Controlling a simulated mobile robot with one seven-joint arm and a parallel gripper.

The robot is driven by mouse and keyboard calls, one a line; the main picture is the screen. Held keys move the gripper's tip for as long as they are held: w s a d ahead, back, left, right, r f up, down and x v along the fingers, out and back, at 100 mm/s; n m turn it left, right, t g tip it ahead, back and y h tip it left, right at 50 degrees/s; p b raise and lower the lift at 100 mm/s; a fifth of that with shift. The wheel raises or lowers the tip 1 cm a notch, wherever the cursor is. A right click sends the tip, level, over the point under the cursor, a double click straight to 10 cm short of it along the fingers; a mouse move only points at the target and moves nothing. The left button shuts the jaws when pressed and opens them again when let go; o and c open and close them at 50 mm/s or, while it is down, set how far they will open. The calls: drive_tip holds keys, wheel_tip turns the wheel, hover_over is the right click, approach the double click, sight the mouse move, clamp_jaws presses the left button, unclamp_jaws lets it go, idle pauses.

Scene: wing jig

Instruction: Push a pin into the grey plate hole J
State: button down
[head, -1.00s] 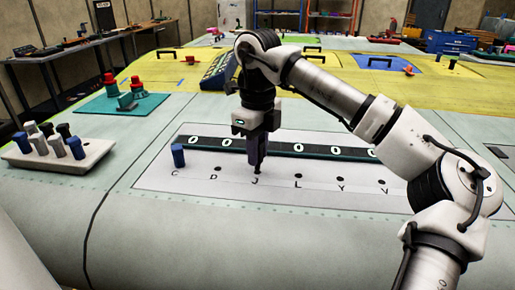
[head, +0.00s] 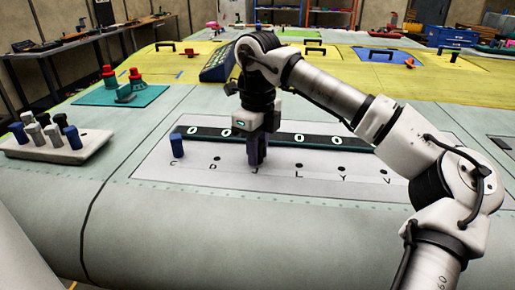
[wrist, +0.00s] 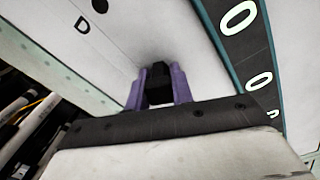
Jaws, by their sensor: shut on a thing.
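The grey plate (head: 320,185) has a row of lettered holes: C, D, J, L, Y and V. My gripper (head: 257,160) is upright at the letter J, with its purple fingertips close to the plate. It is shut on a black pin (wrist: 160,88), seen between the fingers in the wrist view. Hole J is hidden under the fingers and pin. I cannot tell how deep the pin sits. A blue pin (head: 177,146) stands upright at C. Holes D (head: 217,159), L (head: 299,166), Y (head: 341,168) and V (head: 385,171) look empty.
A white pin block (head: 75,151) with several blue, grey and black pins stands at the left. A dark strip (head: 275,137) with white rings runs behind the holes. A teal mat (head: 120,96) with red-topped items lies behind left. The plate front is clear.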

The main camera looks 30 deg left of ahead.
drive_tip(key=c, duration=1.1)
unclamp_jaws()
drive_tip(key=shift+c, duration=0.2)
wheel_tip(320, 180, up, 14)
wheel_tip(320, 180, up, 7)
drive_tip(key=p, duration=0.8)
drive_tip(key=shift+f, duration=0.1)
